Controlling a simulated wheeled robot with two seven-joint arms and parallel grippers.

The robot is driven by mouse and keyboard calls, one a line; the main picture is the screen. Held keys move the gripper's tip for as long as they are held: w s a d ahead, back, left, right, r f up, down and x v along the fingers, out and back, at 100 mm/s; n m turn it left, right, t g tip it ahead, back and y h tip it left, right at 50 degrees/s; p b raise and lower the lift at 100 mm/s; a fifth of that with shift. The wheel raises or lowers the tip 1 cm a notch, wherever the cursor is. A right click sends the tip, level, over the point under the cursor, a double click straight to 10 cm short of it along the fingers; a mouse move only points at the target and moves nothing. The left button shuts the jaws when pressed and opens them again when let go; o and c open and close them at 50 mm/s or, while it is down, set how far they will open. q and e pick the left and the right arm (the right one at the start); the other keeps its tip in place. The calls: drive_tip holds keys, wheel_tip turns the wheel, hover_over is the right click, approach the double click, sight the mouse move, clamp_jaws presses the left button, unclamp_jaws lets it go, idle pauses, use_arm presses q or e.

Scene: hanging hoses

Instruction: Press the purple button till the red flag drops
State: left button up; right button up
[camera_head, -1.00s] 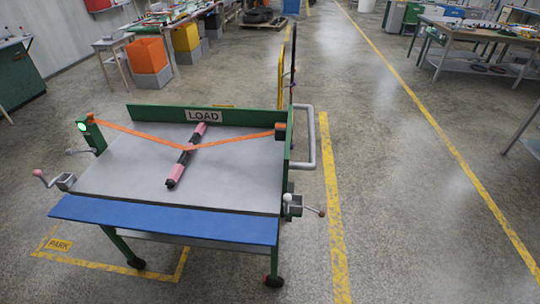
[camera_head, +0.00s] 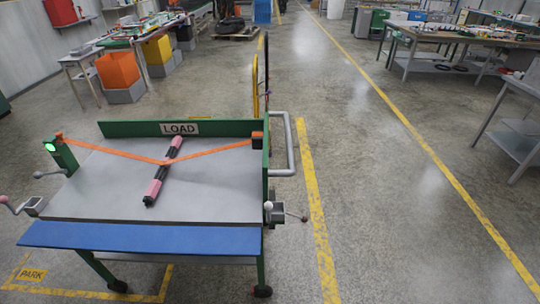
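No purple button and no red flag can be made out in the head view. A cart (camera_head: 110,204) with a grey top, a blue front edge and a green back board marked LOAD stands at the left. An orange strap (camera_head: 212,151) crosses it over a pink and black bar (camera_head: 163,170). A green light (camera_head: 50,147) glows on the post at its left corner. Neither of my grippers is in view.
Yellow floor lines (camera_head: 318,215) run to the right of the cart, with open grey floor beyond. Workbenches (camera_head: 450,45) stand at the back right, and a grey table (camera_head: 515,140) at the right edge. Orange (camera_head: 118,70) and yellow (camera_head: 157,49) bins stand at the back left.

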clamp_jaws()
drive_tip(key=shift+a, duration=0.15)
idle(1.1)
